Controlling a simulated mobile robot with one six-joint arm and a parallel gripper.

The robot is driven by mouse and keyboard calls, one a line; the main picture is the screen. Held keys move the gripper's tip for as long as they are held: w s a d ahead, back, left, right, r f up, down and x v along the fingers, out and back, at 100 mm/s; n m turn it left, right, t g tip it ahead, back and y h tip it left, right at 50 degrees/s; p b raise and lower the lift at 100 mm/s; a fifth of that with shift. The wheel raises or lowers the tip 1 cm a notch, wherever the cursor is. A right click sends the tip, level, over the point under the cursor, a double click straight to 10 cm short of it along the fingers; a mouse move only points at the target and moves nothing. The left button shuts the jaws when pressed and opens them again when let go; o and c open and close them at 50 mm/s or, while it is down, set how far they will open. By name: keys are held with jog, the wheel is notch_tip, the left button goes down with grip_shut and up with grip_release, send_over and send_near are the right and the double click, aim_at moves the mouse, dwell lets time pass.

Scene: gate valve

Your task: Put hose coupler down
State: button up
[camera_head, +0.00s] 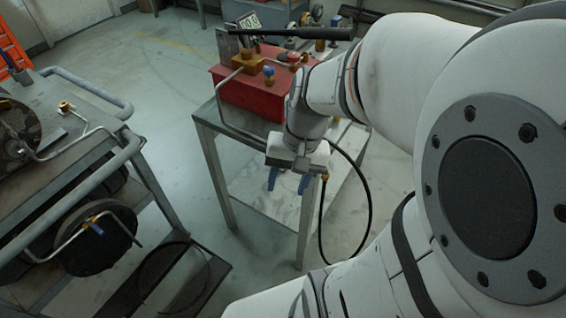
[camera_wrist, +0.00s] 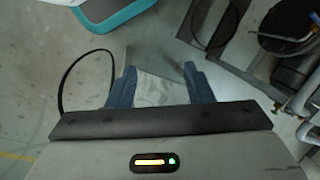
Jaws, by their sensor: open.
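My gripper (camera_head: 288,182) points down beside the front of the metal table, with its two blue fingers apart. In the wrist view the fingers (camera_wrist: 160,86) are also spread, with nothing seen between them. A black hose (camera_head: 370,195) hangs in a loop to the right of my gripper; part of it shows at the left in the wrist view (camera_wrist: 62,88). A small brass fitting (camera_head: 325,177), which looks like the hose coupler, is at the hose end close to the gripper's right side. I cannot tell whether it touches the gripper. The hose's upper end is partly hidden by my arm.
The metal table (camera_head: 205,130) carries a red box (camera_head: 240,92) with several brass fittings and a long black bar (camera_head: 290,33) above it. A metal cart (camera_head: 150,180) stands at the left with a black disc (camera_head: 98,250) below its top. Bare floor lies between cart and table.

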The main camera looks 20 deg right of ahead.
jog(key=r+n+t+h, duration=0.1)
jog(key=n, duration=0.1)
jog(key=r+n+t+h, duration=0.1)
jog(key=r+n, duration=0.1)
jog(key=shift+a+t+h, duration=0.2)
jog(key=shift+t+h, duration=0.1)
jog(key=shift+h, duration=0.1)
jog(key=shift+r, duration=0.15)
